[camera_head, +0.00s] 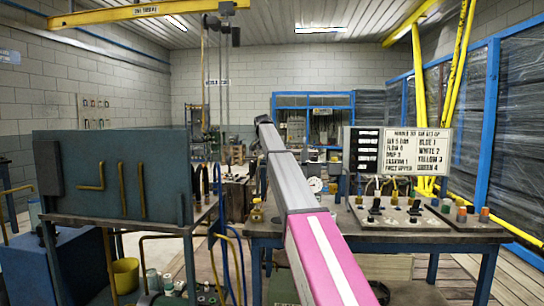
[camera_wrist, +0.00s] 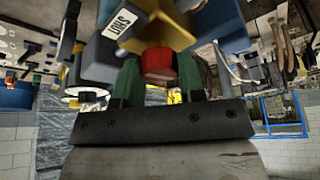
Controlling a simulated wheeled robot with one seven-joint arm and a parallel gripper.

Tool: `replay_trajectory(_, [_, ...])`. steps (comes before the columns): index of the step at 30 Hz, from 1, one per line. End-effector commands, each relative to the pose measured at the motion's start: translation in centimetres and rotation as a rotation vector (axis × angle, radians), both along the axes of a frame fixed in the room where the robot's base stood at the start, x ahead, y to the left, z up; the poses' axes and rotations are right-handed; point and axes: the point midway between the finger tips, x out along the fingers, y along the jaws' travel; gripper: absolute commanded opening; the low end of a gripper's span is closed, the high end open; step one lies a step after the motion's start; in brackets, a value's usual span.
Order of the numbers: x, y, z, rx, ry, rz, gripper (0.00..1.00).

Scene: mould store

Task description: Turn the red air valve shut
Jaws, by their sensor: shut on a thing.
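The red valve part (camera_wrist: 159,63) sits between the two green fingers of my gripper (camera_wrist: 160,72) in the wrist view. The fingers are shut on its sides. A yellow, brass-like body (camera_wrist: 162,32) adjoins the red part at the top of that view. A grey block beside it carries a white label (camera_wrist: 122,21), whose lettering is inverted and seems to read "SHUT". In the head view my arm reaches forward over the bench, and I cannot make out the gripper or the red valve there. The valve's turn angle is unclear.
In the head view, a dark panel stand (camera_head: 110,178) with yellow pipes is at left, a yellow bucket (camera_head: 126,275) below it. At right, a bench (camera_head: 425,238) holds knobs and coloured parts under a white sign (camera_head: 398,151). Blue-framed racks line the right wall.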

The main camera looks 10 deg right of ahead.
Motion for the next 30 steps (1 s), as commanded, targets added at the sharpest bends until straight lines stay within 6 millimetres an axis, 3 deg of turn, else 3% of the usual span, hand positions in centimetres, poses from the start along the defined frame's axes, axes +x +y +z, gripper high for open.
replay_trajectory(12, [0.07,0.04,0.02,0.001,0.0,-0.181,0.13])
replay_trajectory(28, [0.03,0.06,-0.02,0.002,0.001,-0.204,0.13])
replay_trajectory(29, [0.03,0.06,-0.02,0.002,0.001,-0.204,0.4])
replay_trajectory(30, [0.03,0.06,-0.02,0.002,0.001,-0.204,0.53])
